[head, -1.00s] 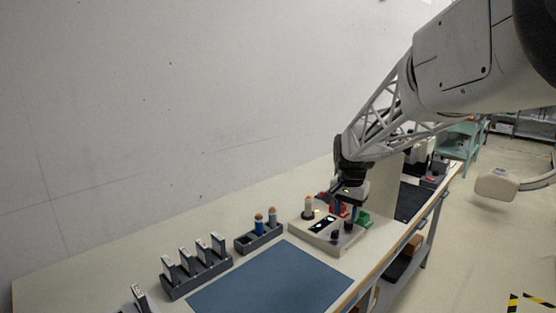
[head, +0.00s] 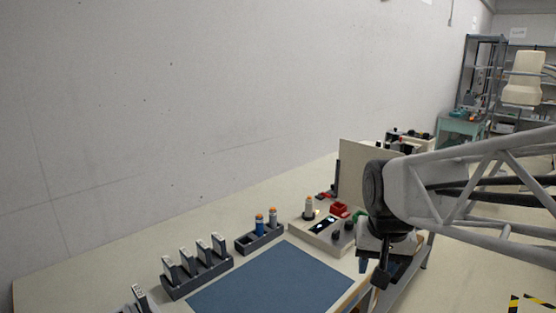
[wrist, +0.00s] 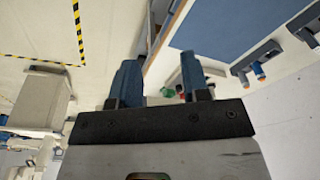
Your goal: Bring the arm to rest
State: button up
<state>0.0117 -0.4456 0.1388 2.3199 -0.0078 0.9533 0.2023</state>
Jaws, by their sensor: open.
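My gripper (head: 371,272) hangs at the right front of the workbench (head: 85,265) in the head view, by its front edge. In the wrist view its two blue fingers (wrist: 160,72) stand apart with nothing between them. My arm reaches in from the right edge of the head view and hides part of the bench's right end.
A blue mat (head: 270,280) lies on the bench. Behind it stand a dark rack with several upright modules (head: 196,262), a holder with two orange-topped cylinders (head: 259,237), and a pale control box (head: 322,233). An upright panel (head: 353,180) stands beyond. Yellow-black tape (wrist: 79,35) marks open floor.

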jog(key=s+f+n, duration=0.2)
jog(key=s+f, duration=0.1)
jog(key=s, duration=0.9)
jog(key=shift+t, duration=0.3)
jog(key=shift+a, duration=0.1)
dwell(0.3)
